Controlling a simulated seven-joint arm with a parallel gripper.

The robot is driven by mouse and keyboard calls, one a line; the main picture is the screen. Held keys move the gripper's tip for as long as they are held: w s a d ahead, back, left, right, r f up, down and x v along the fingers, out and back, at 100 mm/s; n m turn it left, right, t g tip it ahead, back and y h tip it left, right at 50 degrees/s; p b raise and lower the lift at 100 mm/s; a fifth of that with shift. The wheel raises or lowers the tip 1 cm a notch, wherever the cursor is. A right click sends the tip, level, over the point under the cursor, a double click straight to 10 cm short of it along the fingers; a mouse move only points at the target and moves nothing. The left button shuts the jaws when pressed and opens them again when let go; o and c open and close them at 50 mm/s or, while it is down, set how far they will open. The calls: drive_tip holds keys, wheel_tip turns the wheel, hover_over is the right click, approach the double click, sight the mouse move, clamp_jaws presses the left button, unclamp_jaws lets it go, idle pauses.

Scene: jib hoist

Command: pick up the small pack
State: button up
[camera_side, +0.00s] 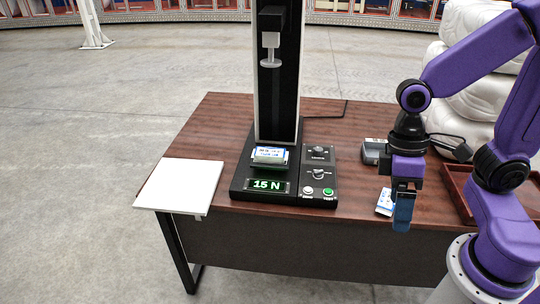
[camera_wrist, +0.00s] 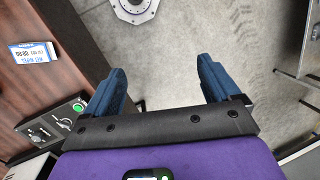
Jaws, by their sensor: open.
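A small white pack with blue print (camera_side: 385,202) lies on the brown table near its front edge, partly hidden behind my gripper in the side view. It also shows in the wrist view (camera_wrist: 33,52), at the far left on the wood. Another white and blue item (camera_side: 269,155) sits on the plate of the black test stand. My gripper (camera_side: 403,212) points down by the table's front edge. In the wrist view its two blue fingers (camera_wrist: 162,72) are wide apart, with nothing but floor between them. The pack is outside the fingers, to their left.
The black test stand (camera_side: 277,80) rises tall left of my gripper, its display reading 15 N. A white board (camera_side: 180,186) covers the table's left corner. A grey device (camera_side: 373,151) stands behind my gripper. A brown tray (camera_side: 455,188) is at the right.

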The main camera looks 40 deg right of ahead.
drive_tip(key=w+a+f+m+t+y, duration=0.15)
drive_tip(key=w+m+y, duration=0.35)
drive_tip(key=w+m, duration=0.5)
drive_tip(key=w+f+m+g+y, duration=0.1)
drive_tip(key=w+f+m+y, duration=0.25)
drive_tip(key=w+m, duration=0.6)
drive_tip(key=m+t, duration=1.2)
drive_tip(key=m, duration=0.2)
approach(267, 151)
drive_tip(key=x, duration=0.3)
drive_tip(key=shift+w+a+r, duration=0.1)
drive_tip(key=shift+w, duration=0.05)
drive_tip(key=shift+x, duration=2.75)
drive_tip(key=c, duration=1.2)
